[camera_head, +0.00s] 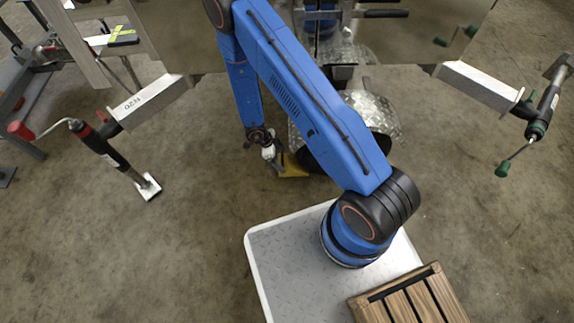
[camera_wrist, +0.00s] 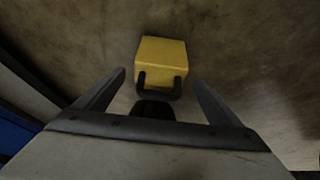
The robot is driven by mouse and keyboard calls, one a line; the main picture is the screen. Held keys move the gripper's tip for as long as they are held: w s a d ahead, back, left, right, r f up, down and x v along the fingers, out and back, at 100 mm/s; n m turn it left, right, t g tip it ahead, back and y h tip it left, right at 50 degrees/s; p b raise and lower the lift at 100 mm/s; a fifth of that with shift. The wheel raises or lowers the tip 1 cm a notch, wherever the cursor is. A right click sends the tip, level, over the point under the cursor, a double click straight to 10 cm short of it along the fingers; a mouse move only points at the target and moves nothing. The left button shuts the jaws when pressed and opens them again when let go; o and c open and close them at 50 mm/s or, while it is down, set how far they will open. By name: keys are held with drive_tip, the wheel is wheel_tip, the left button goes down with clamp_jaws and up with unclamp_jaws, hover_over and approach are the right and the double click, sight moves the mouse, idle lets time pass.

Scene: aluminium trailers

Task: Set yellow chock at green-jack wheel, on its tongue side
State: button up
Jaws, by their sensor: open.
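The yellow chock (camera_head: 294,168) lies on the concrete floor beside a dark tyre under a diamond-plate fender (camera_head: 372,112) in the head view. My arm hides much of that wheel. My gripper (camera_head: 272,160) is low, at the chock's left end. In the wrist view the chock (camera_wrist: 162,55) has a black handle facing me. My open fingers (camera_wrist: 163,85) stand apart on either side of the handle, with no grip visible. The green-handled jack (camera_head: 540,118) is at the far right, on a pale beam. Which trailer the wheel belongs to I cannot tell.
A red-handled jack (camera_head: 103,145) stands on a foot plate at the left, by another pale beam (camera_head: 152,100). A wooden crate (camera_head: 437,290) is at the bottom right. Bare floor (camera_head: 190,225) lies open at lower left. Trailer bodies block the back.

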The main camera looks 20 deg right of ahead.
sight(292, 162)
drive_tip(key=shift+x, duration=3.75)
drive_tip(key=c, duration=1.6)
drive_tip(key=shift+s+d, duration=0.3)
drive_tip(key=shift+d, duration=0.5)
drive_tip(key=shift+s+d, duration=0.25)
drive_tip(key=shift+d, duration=0.55)
drive_tip(key=o, duration=1.6)
drive_tip(key=v, duration=1.7)
drive_tip(key=shift+r, duration=0.25)
